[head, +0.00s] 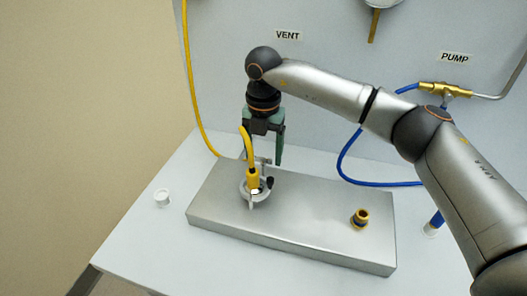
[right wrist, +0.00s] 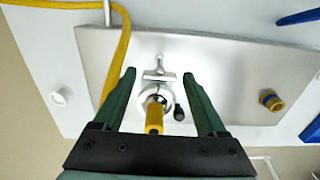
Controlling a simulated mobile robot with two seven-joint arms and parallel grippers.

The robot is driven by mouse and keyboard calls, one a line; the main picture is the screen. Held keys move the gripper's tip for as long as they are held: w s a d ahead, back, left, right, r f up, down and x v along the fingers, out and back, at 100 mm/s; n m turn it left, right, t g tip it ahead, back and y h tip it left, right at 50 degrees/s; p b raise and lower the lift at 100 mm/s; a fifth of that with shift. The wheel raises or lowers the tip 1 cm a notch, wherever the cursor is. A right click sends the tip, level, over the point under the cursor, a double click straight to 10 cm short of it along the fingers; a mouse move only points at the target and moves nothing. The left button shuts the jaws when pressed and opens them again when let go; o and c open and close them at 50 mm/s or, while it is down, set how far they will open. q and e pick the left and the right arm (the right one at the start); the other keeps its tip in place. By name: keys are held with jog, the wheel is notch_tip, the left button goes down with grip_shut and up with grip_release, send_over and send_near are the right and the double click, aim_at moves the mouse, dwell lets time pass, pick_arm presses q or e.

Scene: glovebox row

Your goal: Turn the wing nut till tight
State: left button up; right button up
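A silver clamp (head: 245,189) sits around a port on the steel block, with the yellow hose's end fitting (head: 253,181) standing in it. In the right wrist view, a small silver winged piece, which looks like the wing nut (right wrist: 160,75), is at the clamp's far side. A black knob (right wrist: 179,113) is on the clamp's right side. My right gripper (head: 264,161) points down over the clamp. In its wrist view, the open fingers (right wrist: 159,72) stand either side of the winged piece, with visible gaps and nothing between them gripped. My left gripper is not in view.
The steel block (head: 300,222) lies on a pale table. A brass-coloured fitting (head: 360,217) stands on its right part, and a small white cap (head: 162,197) lies to its left. The yellow hose (head: 194,95) loops close to my right gripper. A blue hose (head: 347,160) runs behind the block.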

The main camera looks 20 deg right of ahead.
aim_at(264, 158)
jog(key=shift+o, duration=0.6)
notch_tip(264, 158, up, 12)
jog(key=shift+r+b, duration=0.25)
jog(key=shift+b, duration=0.05)
dwell(0.4)
